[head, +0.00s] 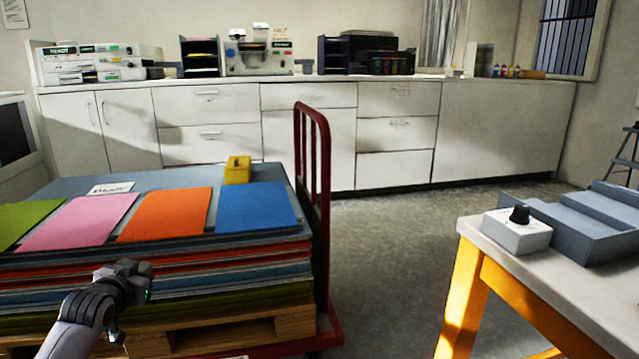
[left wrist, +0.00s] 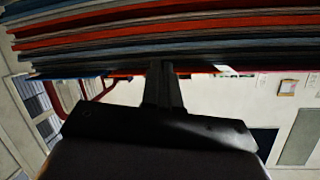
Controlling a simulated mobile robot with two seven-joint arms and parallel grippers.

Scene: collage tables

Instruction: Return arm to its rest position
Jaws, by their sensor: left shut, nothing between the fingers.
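My left gripper (head: 133,278) is in the lower left of the head view, in front of the stack of coloured sheets (head: 170,270) on the cart. In the left wrist view its two dark fingers (left wrist: 164,82) are together with nothing between them. That view looks upside down, with the layered edges of the sheet stack (left wrist: 170,32) across its top. I cannot tell whether the fingertips touch the stack. My right gripper is in neither view.
Green, pink (head: 78,222), orange (head: 165,214) and blue (head: 256,207) sheets and a yellow block (head: 237,170) lie on the stack. The cart's red handle (head: 326,190) rises beside it. A table (head: 580,275) with a white knob box (head: 517,232) stands right. Floor (head: 390,270) between is clear.

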